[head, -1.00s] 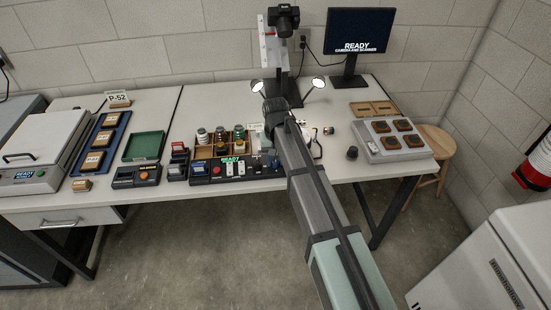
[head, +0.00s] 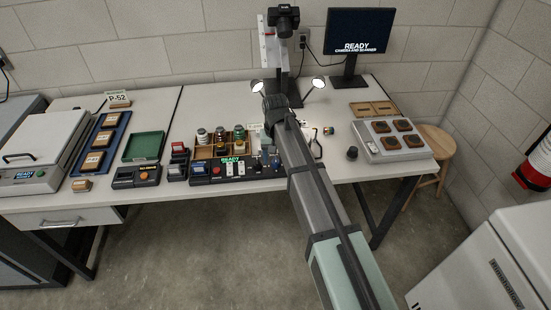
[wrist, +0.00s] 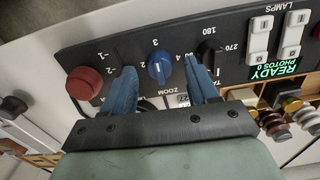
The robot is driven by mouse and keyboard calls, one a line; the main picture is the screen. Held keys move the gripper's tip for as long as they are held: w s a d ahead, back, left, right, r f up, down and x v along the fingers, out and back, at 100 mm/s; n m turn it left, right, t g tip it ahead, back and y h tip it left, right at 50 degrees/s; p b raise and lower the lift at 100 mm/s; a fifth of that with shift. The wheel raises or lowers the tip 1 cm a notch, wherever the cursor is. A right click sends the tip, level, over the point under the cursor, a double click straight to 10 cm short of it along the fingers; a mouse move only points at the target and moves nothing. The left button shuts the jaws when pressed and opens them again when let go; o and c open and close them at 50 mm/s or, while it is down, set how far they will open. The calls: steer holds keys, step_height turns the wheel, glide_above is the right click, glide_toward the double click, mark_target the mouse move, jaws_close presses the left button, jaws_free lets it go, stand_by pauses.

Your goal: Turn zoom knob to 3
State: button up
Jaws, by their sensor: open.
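The blue zoom knob (wrist: 159,71) sits on the dark control panel (wrist: 105,55) in the wrist view, above the ZOOM label. The numbers 2, 3 and 4 are printed around it, with 3 at its top in the picture. Its exact pointer direction is too small to tell. My gripper (wrist: 159,66) is open, with one blue finger on each side of the knob and a visible gap to it on both sides.
A red knob (wrist: 84,83) lies left of the fingers in the wrist view. A black knob (wrist: 208,50) with 180 and 270 markings is close to the right finger. White lamp switches (wrist: 259,40) and a green READY display (wrist: 274,68) are further right.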

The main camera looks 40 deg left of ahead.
mark_target(276, 159)
step_height(276, 159, up, 13)
steer(key=shift+f, duration=0.2)
stand_by(0.3)
stand_by(0.4)
